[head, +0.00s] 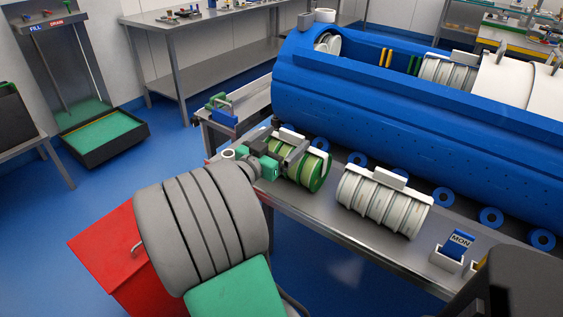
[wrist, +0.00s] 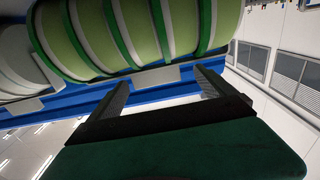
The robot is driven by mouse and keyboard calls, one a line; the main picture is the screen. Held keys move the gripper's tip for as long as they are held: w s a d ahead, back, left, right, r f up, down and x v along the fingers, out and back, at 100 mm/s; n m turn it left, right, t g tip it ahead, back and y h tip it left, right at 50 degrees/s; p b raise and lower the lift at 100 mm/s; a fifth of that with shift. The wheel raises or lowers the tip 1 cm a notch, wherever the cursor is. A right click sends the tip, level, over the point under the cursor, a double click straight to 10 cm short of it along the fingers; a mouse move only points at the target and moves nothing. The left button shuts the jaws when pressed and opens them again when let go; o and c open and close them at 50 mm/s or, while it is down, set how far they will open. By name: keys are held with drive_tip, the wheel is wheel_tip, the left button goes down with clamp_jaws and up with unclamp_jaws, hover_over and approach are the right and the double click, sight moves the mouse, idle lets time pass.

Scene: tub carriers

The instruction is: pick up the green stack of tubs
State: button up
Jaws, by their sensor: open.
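The green stack of tubs (head: 312,176) lies on its side on the metal bench, with green and pale bands and a light grip block on top. It fills the upper part of the wrist view (wrist: 140,35), where its grip block (wrist: 156,77) shows between the lines of my two fingers. My gripper (head: 291,148) is at the stack's upper left side in the head view. In the wrist view my gripper (wrist: 163,82) is open, with a finger on each side of the block. I cannot tell whether they touch it.
A white stack of tubs (head: 383,205) lies on the bench (head: 330,228) to the right. A large blue open vessel (head: 400,112) stands close behind both stacks. A blue "MON" holder (head: 458,243) is further right. A red box (head: 105,255) is at the lower left.

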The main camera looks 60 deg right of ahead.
sight(292, 132)
drive_tip(key=d, duration=0.3)
drive_tip(key=s+d, duration=0.1)
drive_tip(key=d, duration=0.2)
drive_tip(key=shift+s+p, duration=0.2)
drive_tip(key=shift+p, duration=0.15)
clamp_jaws()
drive_tip(key=shift+d+r, duration=0.1)
drive_tip(key=shift+r, duration=0.15)
idle(0.4)
